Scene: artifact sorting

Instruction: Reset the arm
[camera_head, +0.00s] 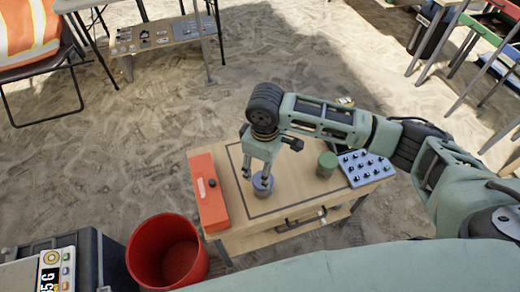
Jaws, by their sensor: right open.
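My right gripper (262,180) points down over the small wooden table (285,228). Its fingers are open, one on each side of the top of a blue-grey cylinder (262,194); I cannot tell whether they touch it. The cylinder stands upright on the table inside a dark outlined rectangle. My right arm reaches in from the right across the table. My left gripper is out of view.
A green-topped cylinder (327,166) and a pale blue tray (384,172) with several dark pieces stand at the table's right. An orange case (208,202) lies on its left edge. A red bucket (148,262) stands on the sand at the front left.

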